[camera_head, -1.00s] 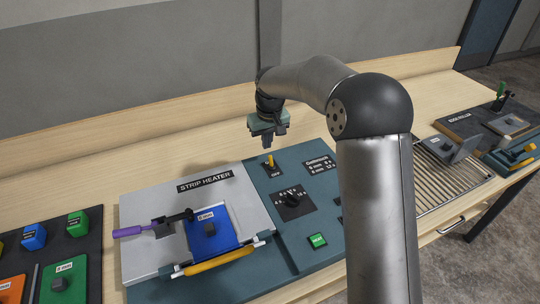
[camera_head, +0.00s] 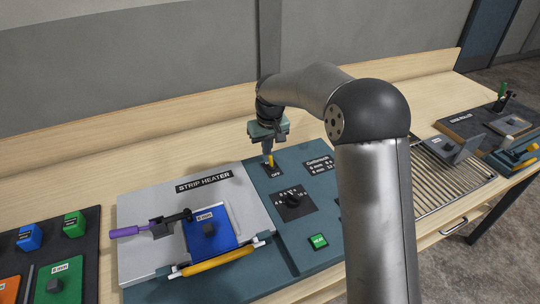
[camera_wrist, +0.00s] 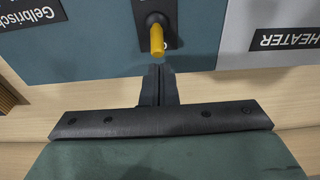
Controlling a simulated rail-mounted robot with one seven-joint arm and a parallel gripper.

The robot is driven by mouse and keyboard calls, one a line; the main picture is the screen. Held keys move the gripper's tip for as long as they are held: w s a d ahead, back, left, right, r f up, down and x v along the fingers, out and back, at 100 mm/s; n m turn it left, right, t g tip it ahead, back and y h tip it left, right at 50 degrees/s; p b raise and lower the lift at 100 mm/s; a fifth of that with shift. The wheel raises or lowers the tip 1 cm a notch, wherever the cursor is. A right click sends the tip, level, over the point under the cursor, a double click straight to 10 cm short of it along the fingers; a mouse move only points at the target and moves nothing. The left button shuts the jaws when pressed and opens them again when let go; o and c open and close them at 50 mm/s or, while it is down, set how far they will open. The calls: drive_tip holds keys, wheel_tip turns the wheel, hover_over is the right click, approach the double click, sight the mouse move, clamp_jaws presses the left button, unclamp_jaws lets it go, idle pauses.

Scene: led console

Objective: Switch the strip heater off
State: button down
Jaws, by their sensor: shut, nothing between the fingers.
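The strip heater console (camera_head: 262,215) is a teal panel with a grey plate on its left, labelled "STRIP HEATER". Its yellow toggle switch (camera_head: 270,160) sits on a small black plate marked "OFF" near the back edge. In the wrist view the yellow lever (camera_wrist: 157,40) points toward the gripper side. My gripper (camera_head: 268,149) is shut and empty, just above and behind the lever. In the wrist view the closed fingertips (camera_wrist: 158,70) are very near the lever's tip; I cannot tell whether they touch.
A black dial (camera_head: 293,200) and a lit green "HEAT" button (camera_head: 318,241) are on the panel. A wire rack (camera_head: 450,180) lies right.

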drive_tip(key=shift+s+d+b, duration=0.3)
drive_tip(key=shift+s+b, duration=0.05)
drive_tip(key=shift+s, duration=0.25)
drive_tip(key=shift+s+d+b, duration=0.25)
drive_tip(key=shift+s+b, duration=0.1)
drive_tip(key=shift+s, duration=0.2)
drive_tip(key=shift+w+a+r+p, duration=0.1)
drive_tip(key=shift+w+r+p, duration=0.1)
drive_tip(key=shift+r+p, duration=1.4)
drive_tip(key=shift+w+a+r+p, duration=0.1)
drive_tip(key=shift+w+r+p, duration=0.1)
drive_tip(key=shift+r+p, duration=1.35)
drive_tip(key=shift+r+b, duration=0.35)
drive_tip(key=shift+b, duration=0.1)
drive_tip(key=shift+s+d, duration=0.1)
